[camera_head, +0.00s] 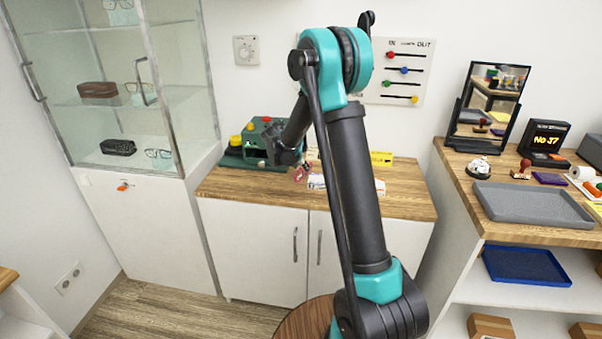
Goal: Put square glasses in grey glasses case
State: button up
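A glass cabinet at the left holds the eyewear. A pair of glasses (158,154) lies on its bottom shelf, right of a dark, textured case (118,147). Another pair (136,87) is on the middle shelf, near a brown case (97,89). A third pair (118,4) is on the top shelf, cut by the frame edge. Lens shapes are too small to judge, and I cannot tell whether the dark case is grey. My gripper (283,157) hangs over the wooden counter, in front of a green device, away from the glasses. Its fingers are too small and dark to read.
The green device (236,152) stands on the wooden counter (400,205), with small items beside it. The cabinet's glass and metal frame (163,85) bound the shelves. At right, a desk holds a mirror (487,105), a grey tray (532,204) and a display (543,141).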

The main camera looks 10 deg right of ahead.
aim_at(300, 168)
jog(key=c, duration=0.8)
jog(key=shift+r, duration=0.2)
notch_tip(300, 168, up, 19)
jog(key=s+d+f+n+y, duration=0.1)
jog(key=s+f, duration=0.1)
jog(key=f, duration=0.2)
jog(key=s+d+f+n+t+y, duration=0.1)
jog(key=s+d+f+n, duration=0.1)
jog(key=s+f, duration=0.1)
jog(key=s+d+f+n, duration=0.1)
jog(key=s+f, duration=0.1)
jog(key=f, duration=0.2)
jog(key=shift+s+d+f+n+y, duration=0.15)
jog(key=shift+d+f+n+y, duration=0.15)
jog(key=shift+y, duration=0.1)
